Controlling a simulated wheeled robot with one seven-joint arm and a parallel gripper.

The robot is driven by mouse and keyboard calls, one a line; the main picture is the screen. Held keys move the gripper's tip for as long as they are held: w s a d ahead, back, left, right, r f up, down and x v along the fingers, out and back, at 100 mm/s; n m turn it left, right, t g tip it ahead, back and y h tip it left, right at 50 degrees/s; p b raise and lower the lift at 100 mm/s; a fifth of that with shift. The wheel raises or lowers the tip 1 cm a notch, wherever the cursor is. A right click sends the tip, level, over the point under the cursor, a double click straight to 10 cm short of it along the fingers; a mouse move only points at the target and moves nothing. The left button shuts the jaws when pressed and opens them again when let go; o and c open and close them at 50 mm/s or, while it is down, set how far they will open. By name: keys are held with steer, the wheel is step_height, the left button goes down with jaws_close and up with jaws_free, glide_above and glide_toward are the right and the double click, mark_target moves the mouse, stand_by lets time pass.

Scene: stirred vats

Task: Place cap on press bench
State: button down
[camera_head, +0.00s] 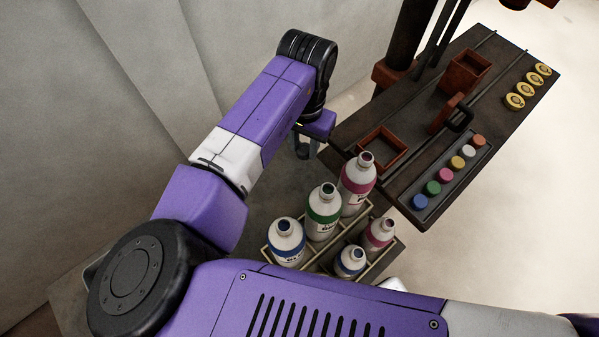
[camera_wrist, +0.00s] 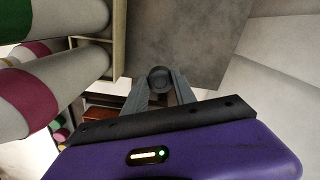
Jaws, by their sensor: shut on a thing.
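My gripper (camera_head: 306,150) hangs at the end of my arm, left of the dark bench (camera_head: 405,182) in the head view. In the wrist view its two grey fingers (camera_wrist: 160,82) are closed on a small dark round cap (camera_wrist: 160,77). The cap is held at the fingertips, in front of a grey surface. In the head view the cap cannot be made out. The bench carries a dark upright column (camera_head: 410,32) at its back, an open red-brown box (camera_head: 466,70) and a shallow red-brown tray (camera_head: 381,152).
A divided crate (camera_head: 272,252) with several uncapped bottles (camera_head: 323,212) stands below and right of my gripper. On the bench are a rack (camera_head: 468,178) of coloured caps, a black-handled block (camera_head: 449,114) and several yellow discs (camera_head: 526,88). A pale wall (camera_head: 230,50) rises behind my arm.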

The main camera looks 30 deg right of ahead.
mark_target(303, 180)
step_height(303, 180, down, 14)
steer(key=shift+f+p, duration=0.2)
steer(key=shift+p, duration=0.1)
steer(key=shift+f, duration=0.2)
steer(key=c, duration=1)
jaws_free()
steer(key=shift+r, duration=0.1)
step_height(303, 180, up, 12)
steer(key=shift+r+b, duration=0.15)
steer(key=shift+b, duration=0.35)
steer(key=shift+r, duration=0.1)
